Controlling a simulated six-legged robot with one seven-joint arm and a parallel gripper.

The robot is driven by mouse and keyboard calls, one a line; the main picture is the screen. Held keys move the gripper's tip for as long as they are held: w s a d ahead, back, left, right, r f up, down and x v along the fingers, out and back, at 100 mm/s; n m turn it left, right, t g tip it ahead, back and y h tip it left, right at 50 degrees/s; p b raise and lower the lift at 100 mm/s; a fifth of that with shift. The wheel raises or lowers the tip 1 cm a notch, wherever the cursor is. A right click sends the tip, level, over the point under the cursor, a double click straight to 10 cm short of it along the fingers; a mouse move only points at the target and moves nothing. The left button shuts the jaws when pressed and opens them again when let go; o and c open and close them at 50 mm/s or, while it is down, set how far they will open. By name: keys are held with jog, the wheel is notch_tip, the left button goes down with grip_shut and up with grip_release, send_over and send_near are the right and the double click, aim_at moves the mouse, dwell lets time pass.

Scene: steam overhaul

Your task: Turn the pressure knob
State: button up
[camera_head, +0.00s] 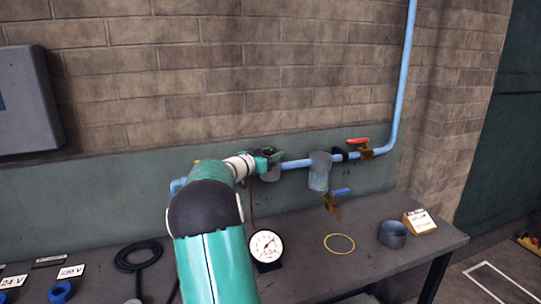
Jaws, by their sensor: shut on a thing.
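My arm reaches up from the bottom of the view to the blue pipe assembly on the wall. My gripper (267,158) is at the left part of the pipe line, shut on the pressure knob, which the fingers almost wholly hide. A grey body (271,174) shows just below the fingers. The scale is too small to read.
A blue pipe (404,80) with a red-handled valve (358,141) and a clear bowl (319,172) lies right of my gripper. A blue-handled brass valve (336,198) hangs below. The bench (310,275) holds a yellow ring (339,243), a grey cup (393,234) and a black cable (138,257).

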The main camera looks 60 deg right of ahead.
aim_at(270, 151)
jog(key=shift+r, duration=0.1)
jog(key=o, duration=1)
jog(key=shift+r, duration=0.2)
notch_tip(270, 151, up, 2)
jog(key=shift+r, duration=0.2)
jog(key=s+a+r, duration=0.6)
jog(key=a+r, duration=0.4)
jog(key=a, duration=0.2)
jog(key=shift+a, duration=0.3)
